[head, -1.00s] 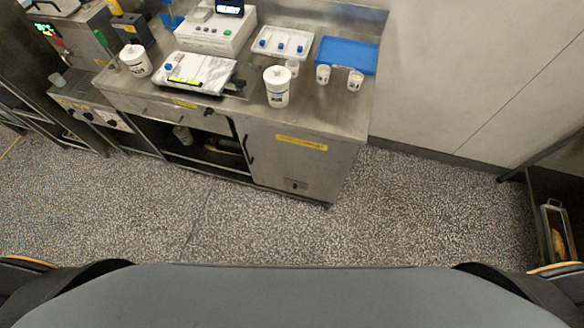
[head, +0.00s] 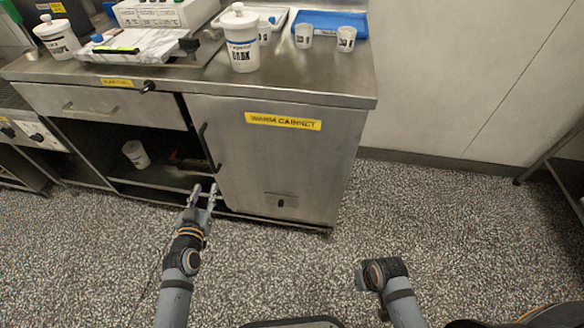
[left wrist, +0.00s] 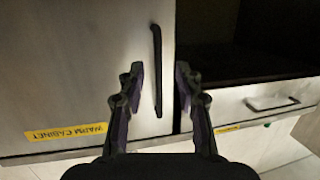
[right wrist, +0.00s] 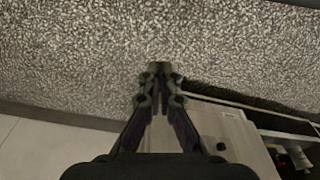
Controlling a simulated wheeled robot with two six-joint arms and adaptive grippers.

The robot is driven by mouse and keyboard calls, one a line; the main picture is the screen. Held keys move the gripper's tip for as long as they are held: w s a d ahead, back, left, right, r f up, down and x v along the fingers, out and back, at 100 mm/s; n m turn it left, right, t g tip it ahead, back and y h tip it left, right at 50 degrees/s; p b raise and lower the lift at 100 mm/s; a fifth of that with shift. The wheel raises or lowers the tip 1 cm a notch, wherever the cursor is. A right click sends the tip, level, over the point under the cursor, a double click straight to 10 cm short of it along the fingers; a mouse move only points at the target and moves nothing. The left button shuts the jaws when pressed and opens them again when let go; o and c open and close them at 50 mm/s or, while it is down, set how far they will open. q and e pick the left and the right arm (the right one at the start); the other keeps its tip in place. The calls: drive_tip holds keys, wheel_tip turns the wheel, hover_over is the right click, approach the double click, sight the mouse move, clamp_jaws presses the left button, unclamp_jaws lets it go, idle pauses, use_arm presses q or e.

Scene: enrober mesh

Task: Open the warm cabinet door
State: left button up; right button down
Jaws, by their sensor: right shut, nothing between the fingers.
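The warm cabinet door (head: 280,170) is a steel panel with a yellow label, and it looks closed. Its dark vertical handle (head: 208,148) is near the door's left edge. My left gripper (head: 203,190) is open, just below and in front of the handle in the head view. In the left wrist view the handle (left wrist: 156,70) shows between the spread fingers (left wrist: 160,80); I see no contact. My right gripper (right wrist: 160,75) is shut and empty over the speckled floor, with the cabinet off to its lower right in its wrist view.
Left of the door is an open shelf bay with a white tub (head: 136,154), under a drawer (head: 100,104). The worktop (head: 300,84) above carries a white jar (head: 241,40), small cups and a blue tray (head: 330,22). The floor (head: 290,255) before the door is clear.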

use_arm(q)
drive_tip(key=t+b, duration=0.2)
approach(208, 157)
drive_tip(key=w, duration=1)
drive_tip(key=shift+w+d, duration=0.35)
drive_tip(key=shift+d, duration=0.05)
drive_tip(key=shift+r, duration=0.1)
use_arm(e)
drive_tip(key=shift+a+r, duration=0.4)
drive_tip(key=shift+r, duration=0.15)
use_arm(q)
clamp_jaws()
use_arm(e)
drive_tip(key=shift+s, duration=0.1)
